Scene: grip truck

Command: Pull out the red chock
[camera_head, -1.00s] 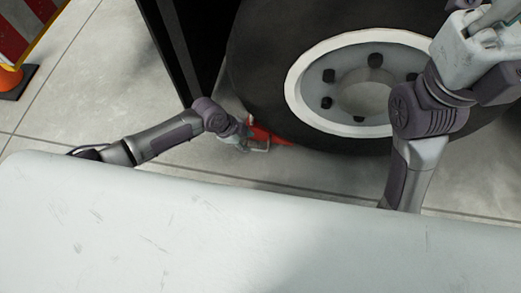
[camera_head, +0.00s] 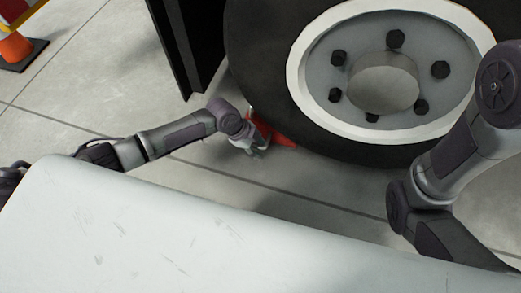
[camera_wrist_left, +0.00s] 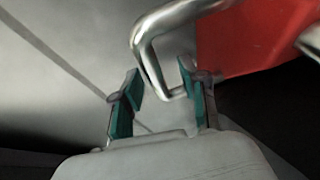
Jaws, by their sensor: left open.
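The red chock (camera_head: 283,140) sits on the floor against the bottom left of the big black tyre (camera_head: 258,85), partly behind my left gripper. In the left wrist view its red body (camera_wrist_left: 250,38) fills the upper right, and its bent metal handle (camera_wrist_left: 150,62) reaches down between my fingers. My left gripper (camera_head: 258,150) is at the handle end of the chock. In the left wrist view its teal-padded fingers (camera_wrist_left: 158,92) are apart, with the handle's lower bend between them. My right gripper is out of view; only my right arm shows.
A dark upright panel (camera_head: 188,50) stands left of the tyre, close above my left arm. An orange cone (camera_head: 14,47) stands at the far left by a striped barrier (camera_head: 15,10). The tiled floor (camera_head: 100,85) left of the panel is clear.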

